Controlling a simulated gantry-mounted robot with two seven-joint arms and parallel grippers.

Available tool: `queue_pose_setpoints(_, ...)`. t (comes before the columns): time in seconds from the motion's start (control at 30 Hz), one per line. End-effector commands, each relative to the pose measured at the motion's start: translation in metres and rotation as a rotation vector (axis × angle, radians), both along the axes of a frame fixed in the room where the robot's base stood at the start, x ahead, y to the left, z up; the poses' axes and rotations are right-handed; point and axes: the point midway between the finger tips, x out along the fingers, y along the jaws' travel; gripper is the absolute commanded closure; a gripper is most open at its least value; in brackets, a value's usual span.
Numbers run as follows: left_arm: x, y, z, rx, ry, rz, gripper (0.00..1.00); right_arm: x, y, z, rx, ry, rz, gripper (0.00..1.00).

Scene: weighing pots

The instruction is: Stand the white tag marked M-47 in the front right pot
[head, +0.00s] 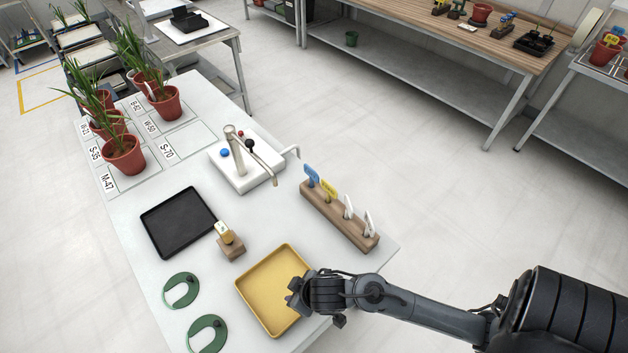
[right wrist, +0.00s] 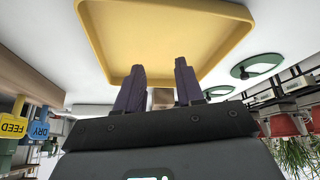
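Two white tags, one (head: 348,207) and another (head: 369,224), stand at the right end of a wooden rack (head: 335,217) in the head view; their markings are too small to read. Potted plants stand at the far left, including a front pot (head: 123,156) and one farther right (head: 166,103). A printed "M-47" label (head: 107,183) lies by the front pot. My right gripper (head: 294,294) is over the yellow tray (head: 253,304), apart from the rack. In the right wrist view its fingers (right wrist: 160,68) are apart and hold nothing. My left gripper is not in view.
A blue tag (head: 311,176) and a yellow tag (head: 329,189) share the rack. A white device with a metal post (head: 245,172), a black tray (head: 180,220), a small wooden block (head: 231,249) and green rings (head: 181,291) occupy the table. A marked space near "S-70" (head: 190,141) is empty.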

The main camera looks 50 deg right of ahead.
Motion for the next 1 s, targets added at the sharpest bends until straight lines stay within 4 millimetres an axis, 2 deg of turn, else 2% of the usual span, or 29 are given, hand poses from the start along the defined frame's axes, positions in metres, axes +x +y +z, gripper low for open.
queue_pose_setpoints(0.03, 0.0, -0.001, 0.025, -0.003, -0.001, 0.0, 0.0, 0.015, -0.005, 0.015, 0.0, -0.014, 0.004, 0.63)
queue_pose_setpoints(0.17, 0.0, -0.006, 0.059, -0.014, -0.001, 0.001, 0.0, 0.044, -0.02, 0.024, 0.044, -0.009, -0.016, 0.63)
queue_pose_setpoints(0.27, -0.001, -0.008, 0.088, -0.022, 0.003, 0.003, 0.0, 0.062, -0.051, 0.035, 0.083, 0.045, -0.073, 0.63)
queue_pose_setpoints(0.37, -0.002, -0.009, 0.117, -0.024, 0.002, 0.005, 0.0, 0.071, -0.101, 0.051, 0.118, 0.141, -0.185, 0.63)
queue_pose_setpoints(0.4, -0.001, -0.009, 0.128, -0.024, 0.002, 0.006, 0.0, 0.073, -0.123, 0.059, 0.131, 0.185, -0.247, 0.63)
queue_pose_setpoints(0.5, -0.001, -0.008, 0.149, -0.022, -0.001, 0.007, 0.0, 0.069, -0.18, 0.084, 0.152, 0.29, -0.421, 0.63)
queue_pose_setpoints(0.6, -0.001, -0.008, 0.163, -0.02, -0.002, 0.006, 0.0, 0.062, -0.222, 0.106, 0.167, 0.369, -0.577, 0.63)
queue_pose_setpoints(0.7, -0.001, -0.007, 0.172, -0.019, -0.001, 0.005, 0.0, 0.053, -0.252, 0.125, 0.177, 0.423, -0.701, 0.63)
queue_pose_setpoints(0.83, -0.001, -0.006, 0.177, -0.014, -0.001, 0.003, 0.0, 0.046, -0.274, 0.14, 0.185, 0.462, -0.804, 0.63)
queue_pose_setpoints(1.0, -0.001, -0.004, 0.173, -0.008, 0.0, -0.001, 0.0, 0.042, -0.282, 0.137, 0.19, 0.481, -0.849, 0.63)
